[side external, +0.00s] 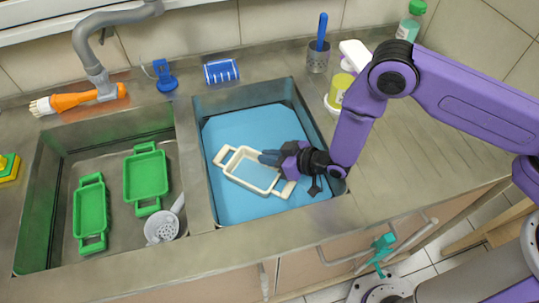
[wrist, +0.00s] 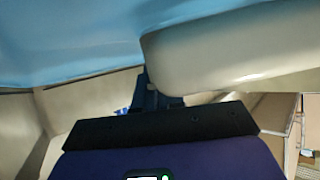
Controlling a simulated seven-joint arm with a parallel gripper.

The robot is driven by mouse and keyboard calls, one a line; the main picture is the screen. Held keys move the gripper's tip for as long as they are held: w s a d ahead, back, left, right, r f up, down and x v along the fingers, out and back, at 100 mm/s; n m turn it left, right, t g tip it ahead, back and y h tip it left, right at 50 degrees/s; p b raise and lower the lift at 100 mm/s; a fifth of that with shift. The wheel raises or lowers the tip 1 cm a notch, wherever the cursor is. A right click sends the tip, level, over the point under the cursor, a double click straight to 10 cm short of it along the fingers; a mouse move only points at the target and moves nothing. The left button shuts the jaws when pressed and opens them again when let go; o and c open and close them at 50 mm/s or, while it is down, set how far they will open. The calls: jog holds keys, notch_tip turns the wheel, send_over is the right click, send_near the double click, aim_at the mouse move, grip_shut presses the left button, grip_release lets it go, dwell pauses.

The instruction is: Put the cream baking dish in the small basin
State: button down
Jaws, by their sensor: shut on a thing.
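The cream baking dish (side external: 250,187) is a shallow rectangular dish with a loop handle at each end. It is inside the right, blue-bottomed basin (side external: 222,116), the smaller of the two. My gripper (side external: 268,158) reaches in from the right and is shut on the dish's far rim. The dish looks nearly level; I cannot tell whether it touches the blue bottom. In the wrist view the cream dish (wrist: 235,45) fills the upper right, close to the dark fingers (wrist: 155,92), over blue.
The left basin (side external: 48,190) holds two green dishes (side external: 147,175) and a grey strainer (side external: 161,226). A utensil cup (side external: 318,60) and bottles are at the back right. The right counter is clear.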

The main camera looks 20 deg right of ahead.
jog(key=shift+d+f, duration=0.1)
jog(key=shift+f, duration=0.35)
jog(key=c, duration=1.2)
grip_release()
jog(key=shift+d+f, duration=0.1)
jog(key=shift+c, duration=0.2)
jog(key=r, duration=0.2)
jog(key=s+d+r, duration=0.1)
jog(key=r, duration=0.5)
jog(key=shift+s+d, duration=0.3)
jog(key=shift+s, duration=0.1)
jog(key=shift+r, duration=0.95)
